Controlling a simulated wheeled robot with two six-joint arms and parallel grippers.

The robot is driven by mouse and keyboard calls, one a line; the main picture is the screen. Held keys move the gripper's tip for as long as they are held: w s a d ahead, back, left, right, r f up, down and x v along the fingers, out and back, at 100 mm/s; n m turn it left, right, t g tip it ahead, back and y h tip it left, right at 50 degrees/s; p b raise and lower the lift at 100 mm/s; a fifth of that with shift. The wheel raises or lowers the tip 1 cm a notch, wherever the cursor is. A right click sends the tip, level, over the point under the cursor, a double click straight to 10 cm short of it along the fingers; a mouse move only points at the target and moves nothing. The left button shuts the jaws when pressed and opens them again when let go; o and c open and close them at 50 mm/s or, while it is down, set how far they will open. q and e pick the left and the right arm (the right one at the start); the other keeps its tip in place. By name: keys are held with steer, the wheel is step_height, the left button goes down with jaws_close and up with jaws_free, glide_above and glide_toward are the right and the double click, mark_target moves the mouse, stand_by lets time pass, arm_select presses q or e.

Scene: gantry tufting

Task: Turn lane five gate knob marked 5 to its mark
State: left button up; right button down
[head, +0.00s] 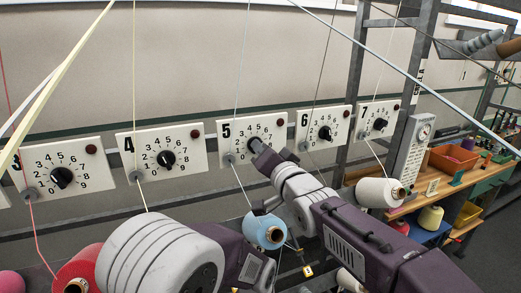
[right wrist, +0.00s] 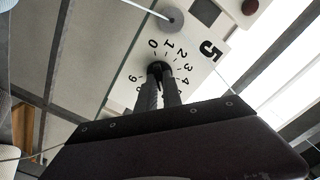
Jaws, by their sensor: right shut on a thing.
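The lane five plate (head: 222,141) is a white panel marked 5 with a ring of digits, in the middle of the head view. Its black gate knob (head: 254,143) is partly covered by my right gripper (head: 261,152). In the right wrist view the two dark fingers (right wrist: 159,92) of this gripper are shut on the knob (right wrist: 158,67), one on each side. The plate (right wrist: 205,55) shows there with digits around the knob. The knob's pointer is hidden by the fingers, and I cannot make out a separate mark. My left gripper is out of view.
Similar plates flank it: lane 4 (head: 197,158) on the left, lane 6 (head: 342,113) on the right. Yarn strands cross in front of the wall. A blue yarn cone (head: 263,229) sits below my right wrist, a white cone (head: 375,193) to its right.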

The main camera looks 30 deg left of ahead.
stand_by(0.5)
steer(key=c, duration=1.6)
jaws_free()
steer(key=shift+o, duration=0.5)
steer(key=shift+d, duration=0.2)
steer(key=b+v, duration=0.4)
steer(key=v, duration=0.5)
